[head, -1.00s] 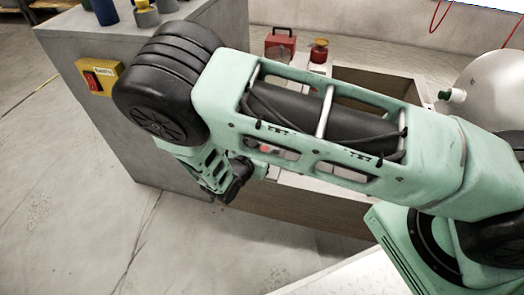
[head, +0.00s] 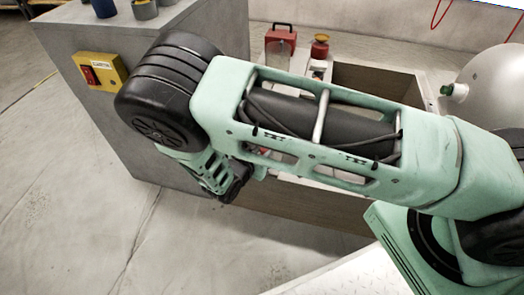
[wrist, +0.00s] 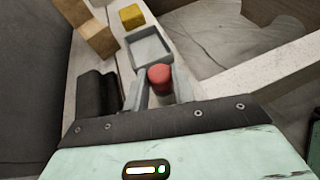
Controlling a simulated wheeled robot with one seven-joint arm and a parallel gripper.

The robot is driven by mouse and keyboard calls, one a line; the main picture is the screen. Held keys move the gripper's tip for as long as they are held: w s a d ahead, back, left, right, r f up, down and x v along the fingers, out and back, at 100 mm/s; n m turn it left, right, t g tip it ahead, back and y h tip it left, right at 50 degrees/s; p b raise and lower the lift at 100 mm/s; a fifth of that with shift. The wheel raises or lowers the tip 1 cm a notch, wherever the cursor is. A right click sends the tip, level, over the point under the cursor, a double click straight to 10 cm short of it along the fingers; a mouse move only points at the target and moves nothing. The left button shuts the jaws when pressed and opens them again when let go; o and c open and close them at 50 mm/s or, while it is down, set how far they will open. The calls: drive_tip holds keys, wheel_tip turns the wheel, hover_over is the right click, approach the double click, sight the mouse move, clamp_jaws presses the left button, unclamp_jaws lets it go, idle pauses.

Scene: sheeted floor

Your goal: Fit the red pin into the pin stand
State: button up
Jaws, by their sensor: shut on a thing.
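In the wrist view the red pin (wrist: 160,75) shows its rounded red top between the two grey fingers of my gripper (wrist: 161,90). My gripper is shut on it. The pin's lower part is hidden by the fingers and the viewing angle. A shallow grey square tray (wrist: 151,48) lies just beyond the pin; I cannot tell whether it is the pin stand. I cannot pick out a pin stand for sure in either view. In the head view my own arm hides the fingertips and the pin.
A yellow block (wrist: 131,16), a wooden block (wrist: 94,32) and a black object (wrist: 98,95) are near the tray. In the head view, a grey cabinet (head: 200,60) with a yellow switch box (head: 99,71) stands left. A red case (head: 280,47) and an open box (head: 375,80) are behind my arm.

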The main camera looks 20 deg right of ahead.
drive_tip(key=shift+f, duration=0.15)
drive_tip(key=o, duration=1.1)
drive_tip(key=shift+a, duration=0.1)
drive_tip(key=p+v, duration=0.5)
drive_tip(key=v, duration=1.2)
drive_tip(key=shift+s+r, duration=0.1)
drive_tip(key=shift+r, duration=0.1)
drive_tip(key=s+d+r+m+g+y, duration=0.2)
drive_tip(key=s+r+m+g+y, duration=0.25)
drive_tip(key=r, duration=0.45)
drive_tip(key=s+d+r+m+g+y, duration=0.1)
drive_tip(key=s+d+r+m+y, duration=0.2)
drive_tip(key=s+r+m, duration=0.45)
drive_tip(key=s+d+r+m+g+y, duration=0.2)
drive_tip(key=s+r+m+g+y, duration=0.3)
drive_tip(key=r, duration=0.7)
drive_tip(key=shift+m+t+h, duration=0.6)
drive_tip(key=shift+t+h, duration=0.05)
drive_tip(key=shift+t, duration=0.3)
drive_tip(key=r+p, duration=1)
drive_tip(key=p, duration=0.1)
drive_tip(key=w+r+p, duration=0.1)
drive_tip(key=r+p, duration=2)
drive_tip(key=p, duration=0.1)
drive_tip(key=shift+w+d+r, duration=0.15)
drive_tip(key=shift+r, duration=0.2)
